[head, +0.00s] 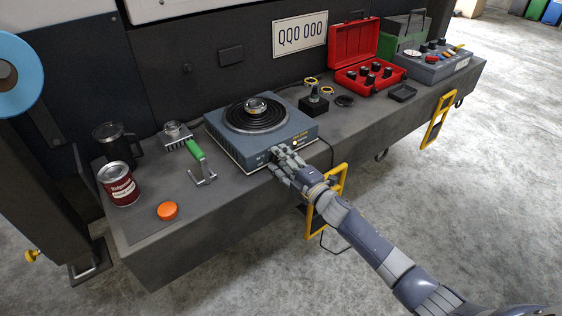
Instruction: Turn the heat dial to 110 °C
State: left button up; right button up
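The blue-grey hot plate (227,137) stands on the bench with a round black coil (237,121) on top. A metal ring-shaped part (256,106) rests at the middle of the coil. My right gripper (282,160) is at the front face of the hot plate, its fingers close to or touching the panel. The heat dial is not clearly visible; the fingers cover that part of the front, and I cannot read a setting. I cannot tell whether the fingers are closed on the dial. My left gripper is out of view.
Left of the hot plate are a green-handled brush (196,150), a metal puller (202,178), a red can (119,184), a black mug (116,146) and an orange cap (167,210). Right are a black fixture (314,105) and a red case (352,45). A yellow handle (311,221) hangs below the front edge.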

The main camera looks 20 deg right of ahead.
jog(key=shift+s+f, duration=0.15)
jog(key=shift+f, duration=0.25)
jog(key=shift+s+f, duration=0.1)
jog(key=shift+s, duration=0.05)
jog(key=v, duration=0.7)
jog(key=shift+s+d+r, duration=0.15)
jog(key=shift+r, duration=0.3)
